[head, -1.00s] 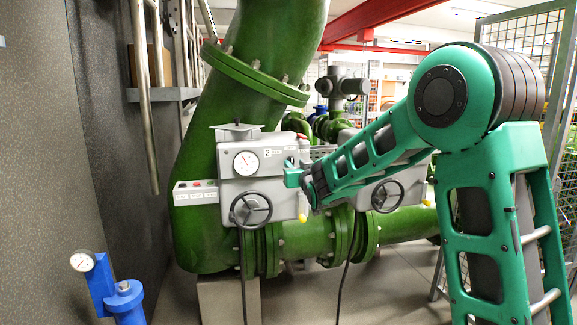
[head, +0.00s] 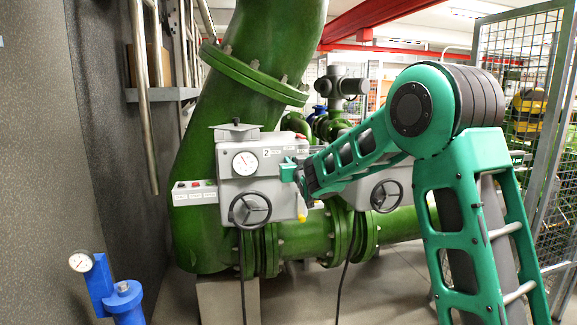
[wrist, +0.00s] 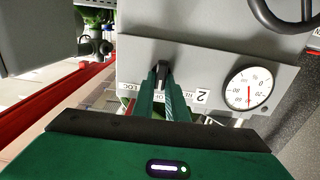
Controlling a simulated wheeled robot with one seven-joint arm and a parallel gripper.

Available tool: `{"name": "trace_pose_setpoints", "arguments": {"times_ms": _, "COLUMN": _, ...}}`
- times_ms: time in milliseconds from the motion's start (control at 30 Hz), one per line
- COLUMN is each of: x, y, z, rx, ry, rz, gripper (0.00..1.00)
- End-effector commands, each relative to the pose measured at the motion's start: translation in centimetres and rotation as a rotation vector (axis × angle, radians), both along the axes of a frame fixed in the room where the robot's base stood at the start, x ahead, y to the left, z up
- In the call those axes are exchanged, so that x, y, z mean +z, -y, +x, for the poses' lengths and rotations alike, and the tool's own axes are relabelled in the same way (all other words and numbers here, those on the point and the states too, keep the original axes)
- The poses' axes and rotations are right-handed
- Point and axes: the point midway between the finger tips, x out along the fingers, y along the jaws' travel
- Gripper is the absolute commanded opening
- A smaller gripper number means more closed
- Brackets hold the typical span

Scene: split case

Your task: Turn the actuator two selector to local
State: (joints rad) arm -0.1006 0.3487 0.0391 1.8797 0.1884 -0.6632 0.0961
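The actuator two unit is a grey box (head: 239,185) with a "2" label, a gauge and a black handwheel, at the centre-left of the head view. In the wrist view its face appears turned over, with the "2" label (wrist: 202,97) and a partly covered label strip ending in "LOC" (wrist: 124,86). The black selector knob (wrist: 162,70) stands between or just beyond the green fingertips of my gripper (wrist: 163,82). The finger gap is narrow; I cannot tell whether they touch the knob. In the head view my gripper (head: 289,171) is at the box's right side.
The gauge (wrist: 248,88) and the handwheel (wrist: 285,12) lie to the right of the fingers in the wrist view. A second grey actuator (head: 366,190) stands to the right, behind my arm. Large green pipes (head: 235,105) surround the units. A mesh fence (head: 528,75) stands at right.

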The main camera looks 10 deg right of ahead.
Motion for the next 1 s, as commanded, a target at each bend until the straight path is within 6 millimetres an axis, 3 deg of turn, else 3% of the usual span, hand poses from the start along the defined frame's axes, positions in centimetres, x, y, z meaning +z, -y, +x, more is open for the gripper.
{"name": "trace_pose_setpoints", "arguments": {"times_ms": 367, "x": 0.0, "y": 0.0, "z": 0.0, "rx": 0.015, "ry": 0.001, "rz": 0.113, "gripper": 0.00}}
{"name": "trace_pose_setpoints", "arguments": {"times_ms": 1000, "x": -0.2, "y": 0.6, "z": 0.0, "rx": 0.011, "ry": 0.003, "rz": 0.621, "gripper": 0.00}}
